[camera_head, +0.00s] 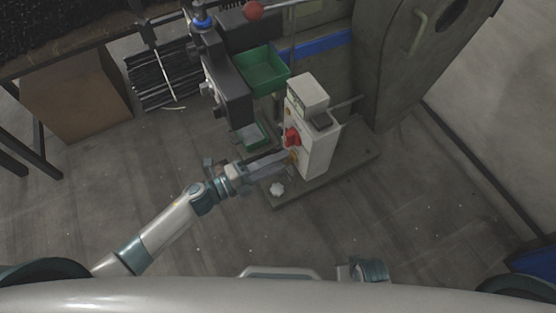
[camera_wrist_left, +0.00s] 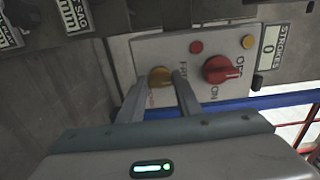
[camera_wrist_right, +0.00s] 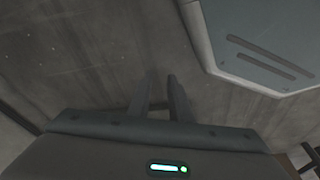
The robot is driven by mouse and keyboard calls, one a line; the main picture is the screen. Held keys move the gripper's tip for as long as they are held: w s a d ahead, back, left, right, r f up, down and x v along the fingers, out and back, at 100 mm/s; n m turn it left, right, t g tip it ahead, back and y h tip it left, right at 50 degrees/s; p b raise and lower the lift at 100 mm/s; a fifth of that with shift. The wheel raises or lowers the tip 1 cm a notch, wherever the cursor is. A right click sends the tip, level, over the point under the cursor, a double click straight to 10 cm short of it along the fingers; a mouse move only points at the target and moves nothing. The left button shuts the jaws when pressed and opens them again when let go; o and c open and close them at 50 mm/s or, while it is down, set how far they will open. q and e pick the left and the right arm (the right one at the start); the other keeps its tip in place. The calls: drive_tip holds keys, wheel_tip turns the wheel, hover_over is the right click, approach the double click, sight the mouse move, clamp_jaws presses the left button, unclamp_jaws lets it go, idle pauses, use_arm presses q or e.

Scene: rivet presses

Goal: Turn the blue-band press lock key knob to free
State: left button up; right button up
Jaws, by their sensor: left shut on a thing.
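The lock key knob is a round brass-yellow knob (camera_wrist_left: 160,76) on the pale control panel (camera_wrist_left: 205,55), beside lettering that seems to read FREE. It shows small in the head view (camera_head: 292,156), low on the white control box (camera_head: 320,150). My left gripper (camera_wrist_left: 162,88) is shut on this knob, with a finger on either side. The knob's pointer direction is hard to tell. In the head view my left gripper (camera_head: 285,160) reaches the box from the left. My right gripper (camera_wrist_right: 161,78) is empty, its fingers a little apart above the floor.
A red OFF/ON knob (camera_wrist_left: 222,70) is close right of my left fingers. A STROKES counter (camera_wrist_left: 268,48) is farther right. A blue band (camera_head: 325,45) runs behind the box. A green bin (camera_head: 262,70) and the dark press (camera_head: 225,85) stand left of it.

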use_arm(q)
drive_tip(key=o, duration=1)
drive_tip(key=shift+o, duration=0.2)
drive_tip(key=shift+s+a, duration=0.1)
drive_tip(key=shift+a, duration=0.05)
drive_tip(key=b+v, duration=0.2)
drive_tip(key=v, duration=1.5)
use_arm(e)
wheel_tip(320, 180, up, 6)
drive_tip(key=shift+w+a+r, duration=0.2)
drive_tip(key=shift+w, duration=0.1)
use_arm(q)
drive_tip(key=shift+a, duration=0.1)
